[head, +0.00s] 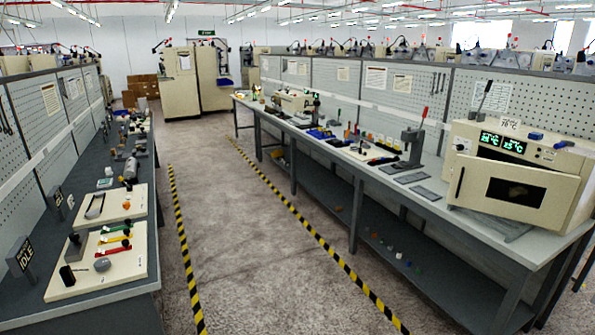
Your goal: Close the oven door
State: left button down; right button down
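The cream oven (572,180) stands on the long bench at the right, with a green-lit display (502,143) on its upper front. Its door (520,213) has a dark window and a dark upright handle (459,183) near its left edge. The door stands out at an angle from the oven front, and a dark gap shows above its top edge, so it looks partly open. The hinge seems to be on the right side, but I cannot see it clearly. Neither of my grippers is in view.
The right bench (400,182) carries a lever press (412,145) and small tools left of the oven. A second bench (120,303) with tool boards runs along the left. The grey floor aisle (245,230) between the yellow-black tapes is clear. Cabinets (180,85) stand at the far end.

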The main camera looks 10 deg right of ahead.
aim_at(539, 197)
jog(key=i+z, duration=0.5)
jog(key=i, duration=0.2)
jog(key=i+j+z, duration=0.25)
jog(key=i+z, duration=0.2)
jog(key=i, duration=0.2)
jog(key=i+l+z, duration=0.15)
jog(key=i+z, duration=0.25)
jog(key=i, duration=0.3)
jog(key=i+z, duration=0.4)
jog(key=i, duration=0.3)
